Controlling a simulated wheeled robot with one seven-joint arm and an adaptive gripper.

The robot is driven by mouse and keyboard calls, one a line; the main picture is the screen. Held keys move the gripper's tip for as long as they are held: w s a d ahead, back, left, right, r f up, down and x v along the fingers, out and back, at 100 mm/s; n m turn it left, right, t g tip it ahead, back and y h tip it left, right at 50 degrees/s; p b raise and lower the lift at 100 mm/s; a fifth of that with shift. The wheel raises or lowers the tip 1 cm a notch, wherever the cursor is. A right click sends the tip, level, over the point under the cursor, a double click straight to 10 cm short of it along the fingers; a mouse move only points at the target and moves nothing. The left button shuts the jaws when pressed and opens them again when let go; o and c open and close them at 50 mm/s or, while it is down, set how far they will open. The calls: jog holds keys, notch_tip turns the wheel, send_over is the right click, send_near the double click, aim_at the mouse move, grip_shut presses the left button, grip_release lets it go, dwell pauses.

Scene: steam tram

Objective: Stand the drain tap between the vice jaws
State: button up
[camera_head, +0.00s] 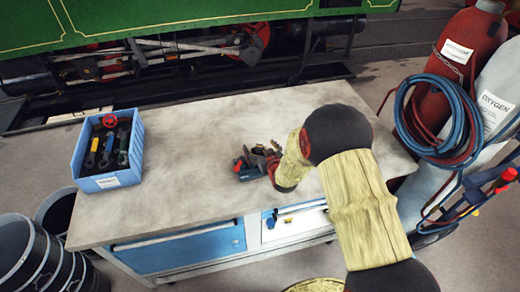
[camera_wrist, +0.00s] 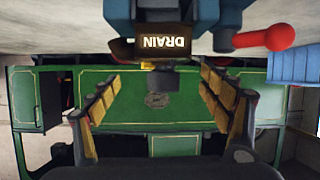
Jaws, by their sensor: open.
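The drain tap (camera_wrist: 165,48) shows in the wrist view as a dark block lettered DRAIN, with a grey stub on its end. It lies in the picture between two blue parts of the vice (camera_wrist: 231,18). How deep it sits between the jaws is hidden. A red handle (camera_wrist: 266,38) juts out to the right; I cannot tell whose it is. My gripper (camera_wrist: 160,88) is open, its two fingers apart on either side of the stub and not touching it. In the head view the blue vice (camera_head: 247,173) stands on the bench, partly hidden by my gripper (camera_head: 268,160).
A blue bin (camera_head: 104,183) with several dark fittings and a red wheel stands at the bench's left. The grey bench top (camera_head: 195,130) is otherwise clear. Gas cylinders (camera_head: 462,60) with hoses stand at the right, black buckets (camera_head: 30,250) at lower left. A green tram (camera_head: 150,22) is behind.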

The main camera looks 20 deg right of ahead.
jog(key=shift+r+p, duration=1.05)
jog(key=shift+r, duration=1.45)
jog(key=shift+f, duration=0.1)
jog(key=s+f+g, duration=0.1)
jog(key=f, duration=0.1)
jog(key=s+f+g, duration=0.1)
jog(key=s+f, duration=0.1)
jog(key=s+f+g, duration=0.1)
jog(key=f, duration=0.1)
jog(key=shift+s+d+f, duration=0.25)
jog(key=shift+d, duration=0.15)
jog(key=shift+g+h, duration=0.4)
jog(key=shift+g, duration=0.5)
jog(key=s, duration=0.1)
jog(key=s+f, duration=0.2)
jog(key=shift+s+d+f, duration=0.1)
jog(key=shift+s+d, duration=0.15)
jog(key=s+r+g+b, duration=0.1)
jog(key=s+r+b, duration=0.1)
jog(key=s+r, duration=1.2)
jog(key=s+a+r+m+g+b, duration=0.1)
jog(key=s+r+g+b, duration=0.1)
jog(key=s+r, duration=1.2)
jog(key=s+b, duration=0.1)
jog(key=s, duration=0.3)
jog(key=shift+s+a+r, duration=0.25)
jog(key=shift+s, duration=0.1)
